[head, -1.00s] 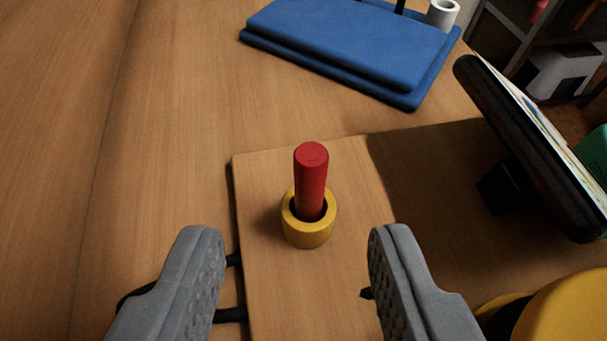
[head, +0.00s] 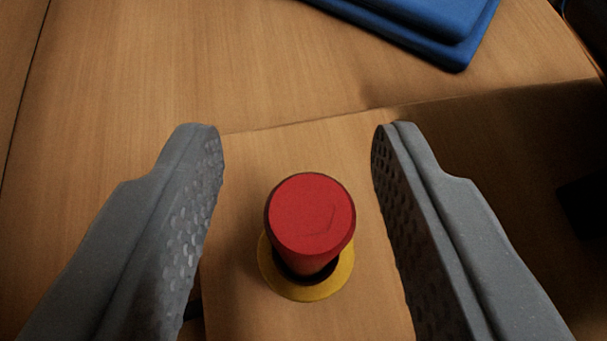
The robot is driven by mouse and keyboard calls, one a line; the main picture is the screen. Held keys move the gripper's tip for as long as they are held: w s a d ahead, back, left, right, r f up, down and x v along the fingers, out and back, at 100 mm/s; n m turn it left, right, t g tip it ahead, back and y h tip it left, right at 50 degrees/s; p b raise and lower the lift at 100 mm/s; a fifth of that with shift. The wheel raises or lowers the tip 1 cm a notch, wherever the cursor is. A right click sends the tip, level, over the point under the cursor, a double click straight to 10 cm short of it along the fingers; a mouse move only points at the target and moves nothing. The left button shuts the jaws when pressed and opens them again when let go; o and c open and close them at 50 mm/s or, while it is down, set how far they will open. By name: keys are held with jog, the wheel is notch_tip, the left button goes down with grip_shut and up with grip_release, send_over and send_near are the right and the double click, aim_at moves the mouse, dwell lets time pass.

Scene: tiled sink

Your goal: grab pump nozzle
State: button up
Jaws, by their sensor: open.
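No pump nozzle that I can recognise is in view. A red cylinder (head: 310,218) stands upright in a yellow ring-shaped holder (head: 309,290) on a wooden board (head: 290,150). I see the cylinder nearly from above, with its round top towards me. My gripper (head: 297,132) is open, with one grey finger on each side of the cylinder. There is a visible gap on both sides, and nothing is between the fingers except the cylinder and holder below or between them. The holder's lower inside is hidden by the cylinder.
A blue stacked pad or folded cloth (head: 425,25) lies at the top right. Bare wooden tabletop (head: 100,100) is free at the left. A dark shadowed area with a black object (head: 585,205) is at the right.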

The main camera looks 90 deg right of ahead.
jog(key=shift+d+f, duration=0.35)
jog(key=shift+d, duration=0.3)
grip_shut()
jog(key=shift+r, duration=0.15)
